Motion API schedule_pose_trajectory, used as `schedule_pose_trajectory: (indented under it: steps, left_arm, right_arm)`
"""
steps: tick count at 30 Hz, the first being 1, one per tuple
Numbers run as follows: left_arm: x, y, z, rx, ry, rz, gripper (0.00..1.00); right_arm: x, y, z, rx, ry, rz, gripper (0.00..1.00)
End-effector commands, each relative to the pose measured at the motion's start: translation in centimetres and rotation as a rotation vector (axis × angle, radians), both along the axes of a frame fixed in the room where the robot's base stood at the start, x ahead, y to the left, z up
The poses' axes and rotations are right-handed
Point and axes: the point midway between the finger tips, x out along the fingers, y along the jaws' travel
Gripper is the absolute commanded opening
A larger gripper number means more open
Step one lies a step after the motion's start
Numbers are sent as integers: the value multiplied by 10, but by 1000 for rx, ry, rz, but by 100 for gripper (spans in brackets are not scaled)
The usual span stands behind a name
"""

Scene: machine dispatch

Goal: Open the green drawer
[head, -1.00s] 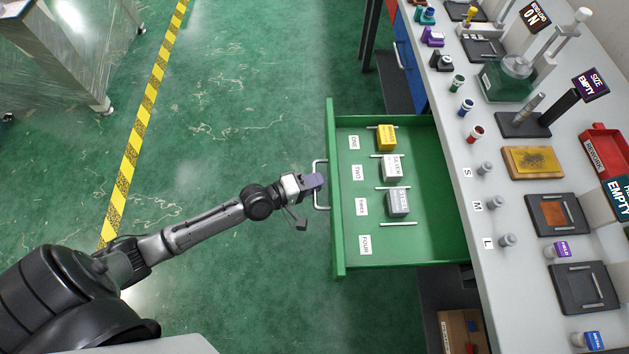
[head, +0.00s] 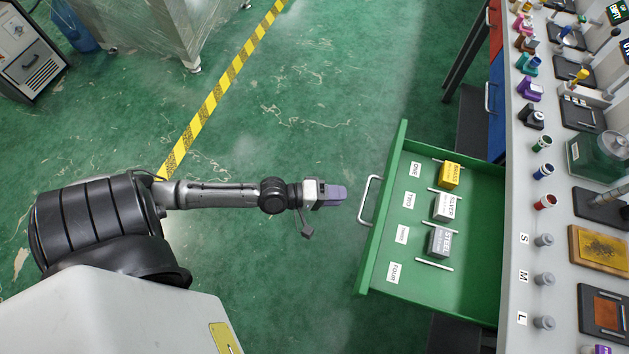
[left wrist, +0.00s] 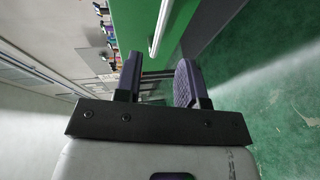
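The green drawer (head: 385,215) stands pulled out from the workbench. Inside are a yellow brass block (head: 449,175), a silver block (head: 444,207) and a steel block (head: 439,241), beside labels ONE to FOUR. Its pale bar handle (head: 369,199) faces left. My left gripper (head: 338,193) is just left of the handle, apart from it and empty. In the left wrist view its two fingers (left wrist: 158,85) are spread with a gap between them, and the drawer front (left wrist: 140,25) and handle (left wrist: 160,28) lie beyond the fingertips. My right gripper is not in view.
The workbench (head: 520,260) runs along the right with several knobs, bottles and trays. A blue drawer (head: 497,95) is behind the green one. The green floor (head: 300,120) around my left arm is clear, with a yellow-black stripe (head: 225,85) across it.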

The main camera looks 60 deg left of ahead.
Motion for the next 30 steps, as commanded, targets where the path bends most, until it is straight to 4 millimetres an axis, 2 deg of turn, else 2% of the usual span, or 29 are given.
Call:
schedule_pose_trajectory:
  steps: [1, 6, 12, 30]
  left_arm:
    - [-9, 4, 2, 3, 3, -3, 37]
    - [-32, 15, 7, 1, 3, -3, 37]
    - [-47, 24, 10, 2, 2, -2, 37]
    - [-52, 26, 11, 0, -1, 0, 37]
  right_arm:
    - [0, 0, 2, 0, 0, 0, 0]
    - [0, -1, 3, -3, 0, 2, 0]
    - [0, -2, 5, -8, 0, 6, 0]
    - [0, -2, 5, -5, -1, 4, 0]
